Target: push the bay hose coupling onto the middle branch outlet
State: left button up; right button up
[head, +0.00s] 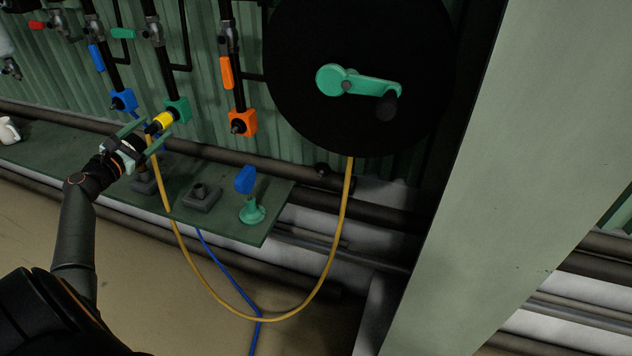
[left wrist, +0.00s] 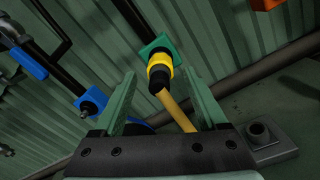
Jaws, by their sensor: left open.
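The bay hose coupling, a yellow collar (head: 162,121) with a black end, sits at the front of the middle branch outlet, a green block (head: 179,108). In the left wrist view the yellow collar (left wrist: 160,66) lines up with the green block (left wrist: 154,46) and appears to touch it; how far it is seated is hidden. The yellow hose (head: 186,255) hangs from it in a loop. My left gripper (head: 158,129) is open. Its green fingers lie on either side of the coupling's rear, apart from it in the left wrist view. My right gripper is not in view.
A blue outlet (head: 123,101) is left of the green one, an orange outlet (head: 242,122) right. Below is a green shelf (head: 228,222) with dark sockets (head: 202,196) and a blue-and-green fitting (head: 249,200). A black reel (head: 300,60) and a pale pillar (head: 500,180) stand right.

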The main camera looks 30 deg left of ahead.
pick_arm(q)
jog(key=shift+s, duration=0.35)
dwell(0.3)
jog(key=p+v, duration=0.1)
jog(key=v, duration=1.1)
jog(key=shift+s+p, duration=0.25)
jog(key=shift+p, duration=0.1)
